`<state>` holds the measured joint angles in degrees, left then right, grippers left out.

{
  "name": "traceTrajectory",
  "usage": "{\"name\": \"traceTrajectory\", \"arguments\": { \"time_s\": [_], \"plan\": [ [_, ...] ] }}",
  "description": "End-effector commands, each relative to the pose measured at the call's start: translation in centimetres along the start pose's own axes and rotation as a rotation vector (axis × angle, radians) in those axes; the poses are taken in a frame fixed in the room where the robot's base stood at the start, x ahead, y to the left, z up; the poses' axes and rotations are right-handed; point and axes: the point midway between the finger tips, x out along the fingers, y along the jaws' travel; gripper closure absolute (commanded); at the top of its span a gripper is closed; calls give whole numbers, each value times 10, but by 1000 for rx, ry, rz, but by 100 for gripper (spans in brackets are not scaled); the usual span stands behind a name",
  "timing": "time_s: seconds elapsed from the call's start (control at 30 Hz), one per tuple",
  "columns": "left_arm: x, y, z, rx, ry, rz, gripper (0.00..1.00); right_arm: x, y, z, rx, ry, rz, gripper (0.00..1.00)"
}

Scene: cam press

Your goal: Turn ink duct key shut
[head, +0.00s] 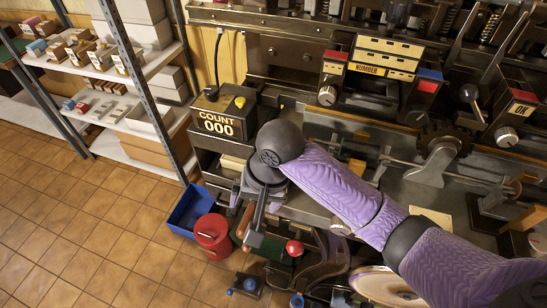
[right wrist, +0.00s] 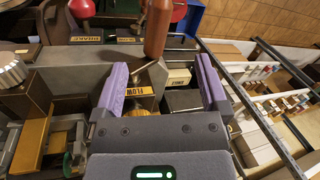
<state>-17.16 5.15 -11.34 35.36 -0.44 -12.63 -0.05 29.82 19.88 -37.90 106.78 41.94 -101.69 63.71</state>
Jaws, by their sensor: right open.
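No part is labelled as the ink duct key. In the right wrist view, a yellow FLOW label (right wrist: 140,90) lies between my purple fingers, with a small yellow-orange part (right wrist: 141,109) just below it, mostly hidden by my gripper body; I cannot tell whether this is the key. My right gripper (right wrist: 162,78) is open and its fingers look apart from anything. In the head view my right gripper (head: 252,190) hangs at the left end of the press, beside the counter box. A brown-handled lever (right wrist: 157,28) stands upright just beyond the fingertips. My left gripper is out of view.
The COUNT box (head: 218,116) reads 000. A red ball knob (head: 294,248) is near the lever. A metal shelf (head: 120,75) stands at the left, with open floor before it.

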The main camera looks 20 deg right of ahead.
Motion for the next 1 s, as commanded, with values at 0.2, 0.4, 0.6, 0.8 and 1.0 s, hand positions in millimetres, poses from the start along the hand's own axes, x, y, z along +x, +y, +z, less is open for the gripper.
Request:
{"name": "traceTrajectory", "arguments": {
  "time_s": [0.2, 0.4, 0.6, 0.8, 1.0],
  "plan": [
    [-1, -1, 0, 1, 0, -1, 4, -42, 2, -43, 263, 5, 132, 6],
    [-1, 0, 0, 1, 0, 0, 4, -98, 12, -80, 593, 53, 239, 6],
    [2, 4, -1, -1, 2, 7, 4, -97, 20, -85, 690, 62, 262, 6],
    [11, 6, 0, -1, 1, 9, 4, -49, 32, -84, 687, 62, 261, 6],
    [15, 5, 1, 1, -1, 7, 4, -20, 39, -83, 684, 64, 259, 6]
  ]
}}
